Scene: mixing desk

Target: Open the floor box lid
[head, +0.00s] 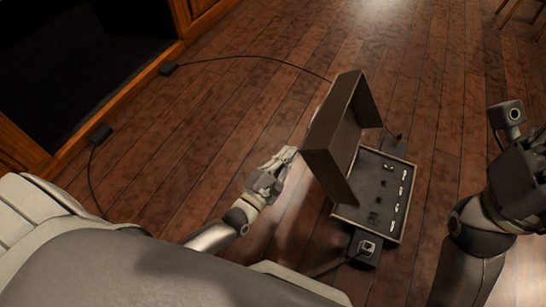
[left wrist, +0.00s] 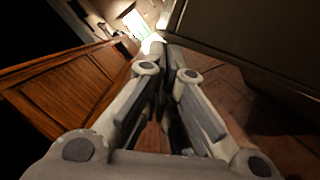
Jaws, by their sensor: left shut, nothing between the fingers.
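The floor box stands on the wood floor, and its base (head: 376,224) shows a dark panel with small sockets and a row of white pieces. Its brown lid (head: 330,136) is raised and stands up steeply at the base's left side. My left gripper (head: 288,155) is shut and empty, just left of the lid; I cannot tell if it touches. In the left wrist view the shut fingers (left wrist: 168,62) point up the picture, with the dark lid (left wrist: 255,40) on the right. My right gripper is at the head view's right edge, its fingers not clearly seen.
Black cables run over the floor to small black blocks (head: 170,69) (head: 101,134) by the wooden cabinet edge at left. A black box with a socket (head: 366,247) sits at the base's near side. The floor beyond the lid is mostly clear.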

